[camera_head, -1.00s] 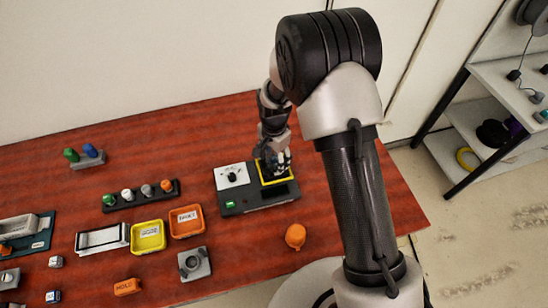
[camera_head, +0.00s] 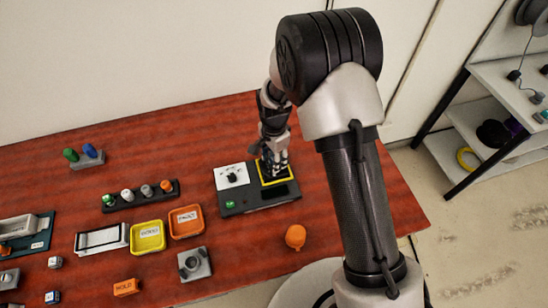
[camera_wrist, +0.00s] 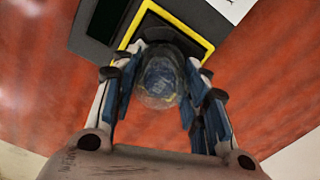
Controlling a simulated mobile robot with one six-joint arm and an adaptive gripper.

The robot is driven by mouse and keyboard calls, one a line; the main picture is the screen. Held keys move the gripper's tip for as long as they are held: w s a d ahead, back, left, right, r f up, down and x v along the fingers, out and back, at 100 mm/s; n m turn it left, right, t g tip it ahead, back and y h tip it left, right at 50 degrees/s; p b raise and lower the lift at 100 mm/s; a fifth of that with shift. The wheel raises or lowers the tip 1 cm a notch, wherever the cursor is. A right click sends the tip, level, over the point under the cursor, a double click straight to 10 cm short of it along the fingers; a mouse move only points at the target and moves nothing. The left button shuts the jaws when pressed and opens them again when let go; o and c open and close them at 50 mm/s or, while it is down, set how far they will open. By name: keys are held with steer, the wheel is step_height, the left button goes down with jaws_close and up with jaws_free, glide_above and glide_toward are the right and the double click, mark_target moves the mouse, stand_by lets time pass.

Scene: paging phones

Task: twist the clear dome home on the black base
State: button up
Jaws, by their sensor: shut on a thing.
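The clear dome (camera_wrist: 160,82) sits between my fingers in the wrist view, rounded and see-through with a bluish inside. My gripper (camera_wrist: 161,62) is shut on its sides. Beyond it, a dark round part, likely the black base (camera_wrist: 165,34), shows inside the yellow square frame; the dome hides much of it. I cannot tell whether the dome is fully seated. In the head view my gripper (camera_head: 273,172) points down over the yellow frame (camera_head: 290,179) on the dark panel (camera_head: 258,203), and hides the dome.
The panel also carries a white plate with a black knob (camera_head: 232,175) and a green button (camera_head: 230,204). An orange knob-like piece (camera_head: 295,236) lies in front. Yellow (camera_head: 148,249) and orange (camera_head: 172,233) trays and a grey block (camera_head: 194,277) are to the left.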

steer(key=shift+m, duration=0.4)
steer(key=shift+m, duration=1)
steer(key=shift+m, duration=1.2)
steer(key=shift+m+b, duration=0.3)
steer(key=shift+m, duration=0.9)
